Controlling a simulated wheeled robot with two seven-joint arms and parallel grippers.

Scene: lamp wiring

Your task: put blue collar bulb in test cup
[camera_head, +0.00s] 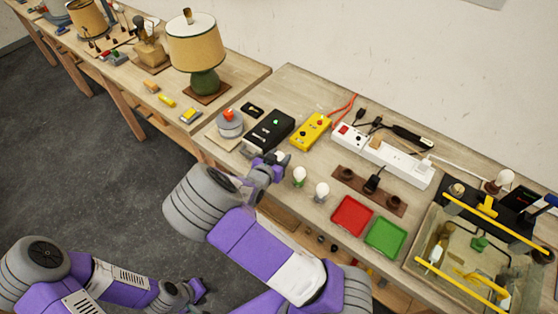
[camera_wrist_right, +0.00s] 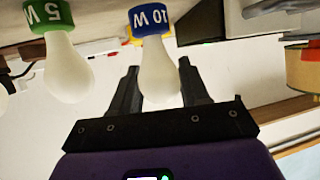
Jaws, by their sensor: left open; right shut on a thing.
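The blue-collar bulb (camera_wrist_right: 150,22), marked 10 W, has its white glass between the fingers of my right gripper (camera_wrist_right: 159,68) in the right wrist view. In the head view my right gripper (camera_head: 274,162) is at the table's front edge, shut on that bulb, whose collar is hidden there. A green-collar bulb (camera_head: 299,177), marked 5 W in the wrist view (camera_wrist_right: 50,17), stands beside it. Another bulb (camera_head: 321,192) stands further right. My left gripper (camera_head: 196,290) is open and low, away from the table. I cannot tell which fitting is the test cup.
Near my right gripper are a black box (camera_head: 268,131) with a green light and a yellow meter (camera_head: 310,131). A brown socket strip (camera_head: 368,191), red tray (camera_head: 351,216) and green tray (camera_head: 386,237) lie to the right. A glass-walled bin (camera_head: 425,243) stands at far right.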

